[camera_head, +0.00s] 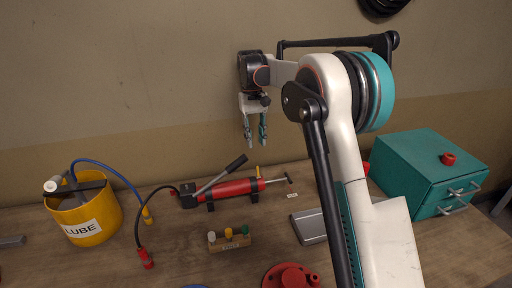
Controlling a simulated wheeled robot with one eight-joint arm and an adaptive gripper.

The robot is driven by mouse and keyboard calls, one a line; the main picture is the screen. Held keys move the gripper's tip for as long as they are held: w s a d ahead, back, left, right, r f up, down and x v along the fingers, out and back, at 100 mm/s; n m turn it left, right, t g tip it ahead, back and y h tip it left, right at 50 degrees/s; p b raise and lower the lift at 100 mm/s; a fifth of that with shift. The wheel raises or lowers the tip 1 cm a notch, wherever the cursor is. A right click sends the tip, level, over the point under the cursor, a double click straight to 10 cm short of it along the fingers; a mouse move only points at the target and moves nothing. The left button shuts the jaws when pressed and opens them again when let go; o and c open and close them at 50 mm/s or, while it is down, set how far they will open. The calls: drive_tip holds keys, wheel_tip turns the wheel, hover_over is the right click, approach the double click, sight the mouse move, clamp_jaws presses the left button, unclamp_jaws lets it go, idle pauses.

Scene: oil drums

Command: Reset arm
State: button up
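My gripper (255,137) hangs above the back of the wooden bench, fingers pointing down. Its two teal and grey fingers stand a little apart, with wall showing between them. Nothing shows between the fingers. My white arm rises from the lower right, bends at a large teal and black joint, and reaches left to the gripper. A red hand pump (236,189) with a black lever lies on the bench below the gripper, apart from it.
A yellow bucket (92,222) marked LUBE, with a blue hose, stands at left. A small wooden block (230,245) with coloured pegs sits at front. A grey flat case (310,228) is partly behind my arm. A teal drawer box (420,170) stands right. A red object (290,277) is at the lower edge.

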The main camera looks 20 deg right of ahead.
drive_tip(key=shift+r, duration=0.25)
drive_tip(key=s+r+t+b, duration=0.15)
drive_tip(key=s+r, duration=0.25)
drive_tip(key=s, duration=0.5)
drive_tip(key=s+r+t, duration=0.3)
drive_tip(key=s+r, duration=0.1)
drive_tip(key=s, duration=0.4)
drive_tip(key=s+f+t, duration=0.2)
drive_tip(key=s+f, duration=0.2)
drive_tip(key=s, duration=0.6)
drive_tip(key=s+f+t+b, duration=0.1)
drive_tip(key=s+f+t, duration=0.2)
drive_tip(key=s, duration=0.7)
drive_tip(key=shift+f, duration=0.7)
drive_tip(key=shift+s, duration=0.1)
